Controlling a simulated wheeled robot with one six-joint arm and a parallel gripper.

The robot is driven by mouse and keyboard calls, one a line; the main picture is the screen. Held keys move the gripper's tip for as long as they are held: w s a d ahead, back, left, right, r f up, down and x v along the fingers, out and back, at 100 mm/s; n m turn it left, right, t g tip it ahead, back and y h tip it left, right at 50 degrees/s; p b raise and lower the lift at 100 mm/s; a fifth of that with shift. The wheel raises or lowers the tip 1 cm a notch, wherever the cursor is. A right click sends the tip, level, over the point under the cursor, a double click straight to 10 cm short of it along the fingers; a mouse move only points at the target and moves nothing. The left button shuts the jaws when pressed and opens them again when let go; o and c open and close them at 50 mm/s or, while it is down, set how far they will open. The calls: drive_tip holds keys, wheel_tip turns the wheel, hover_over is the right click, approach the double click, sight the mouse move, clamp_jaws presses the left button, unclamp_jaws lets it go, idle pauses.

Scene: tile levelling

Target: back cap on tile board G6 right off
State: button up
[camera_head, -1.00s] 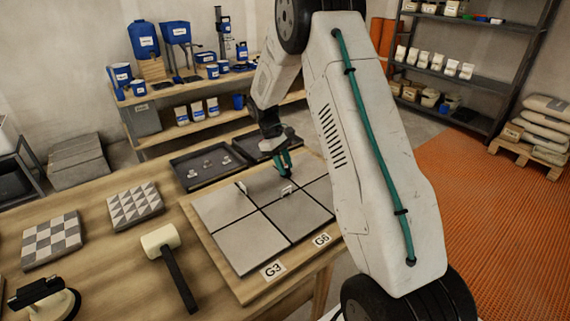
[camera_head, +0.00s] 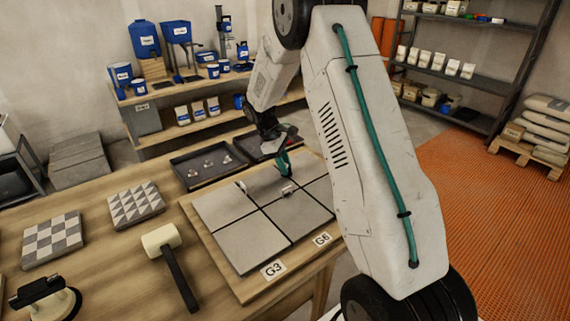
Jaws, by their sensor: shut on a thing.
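The tile board (camera_head: 243,290) lies on the wooden table, with grey tiles (camera_head: 222,207) split by dark joints and labels G3 (camera_head: 273,269) and G6 (camera_head: 322,240) at its front edge. One small pale cap (camera_head: 242,186) stands on a joint at left. Another pale piece (camera_head: 288,189) sits near the middle, just below my gripper. My gripper (camera_head: 286,174), with green fingers, points down over the board's back part. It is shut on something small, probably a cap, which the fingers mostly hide. I cannot tell whether that thing still touches the tiles.
Two dark trays stand behind the board; the left tray (camera_head: 196,180) holds several small pieces. A white-headed mallet (camera_head: 170,252) and two patterned tile samples (camera_head: 136,204) lie left of the board. My arm covers the board's right side.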

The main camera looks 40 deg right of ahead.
drive_tip(key=o, duration=1)
drive_tip(key=v, duration=0.8)
drive_tip(key=shift+f, duration=0.1)
drive_tip(key=s+a+r+m+t+y, duration=0.1)
drive_tip(key=s+a+r, duration=0.4)
drive_tip(key=s, duration=0.7)
drive_tip(key=s+a+r+m+t+y, duration=0.1)
drive_tip(key=s+a+r+m, duration=0.3)
drive_tip(key=s, duration=0.9)
drive_tip(key=s+a+r+m+t, duration=0.2)
drive_tip(key=s+a+r, duration=0.5)
drive_tip(key=s, duration=0.5)
drive_tip(key=shift+s+a+r+m+t+y, duration=0.25)
drive_tip(key=shift+s+a+m+t+y, duration=0.05)
drive_tip(key=shift+s+m+y, duration=0.1)
